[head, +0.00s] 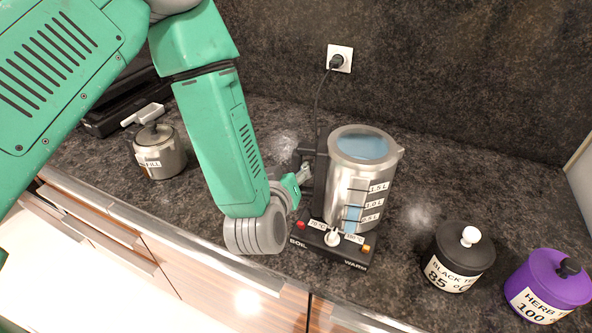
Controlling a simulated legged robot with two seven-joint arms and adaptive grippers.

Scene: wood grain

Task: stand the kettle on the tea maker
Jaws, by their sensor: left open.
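The kettle (338,199) is a steel jug with blue water inside and a level window marked in litres. It is upright over the black base of the tea maker (326,252), which has BOIL and WARM labels, a white knob and small coloured buttons. The kettle's bottom meets the base in this view; I cannot tell whether it is fully seated. Its dark handle (321,170) is on the left side. My left gripper (306,174) is open at the handle, its fingertips partly hidden; I cannot tell whether they touch. My right gripper is not in view.
A small steel pot (160,158) with a dark lid stands at the left. A black tea jar (460,262) and a purple herb jar (548,284) stand at the right. A cord runs to the wall socket (339,58).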

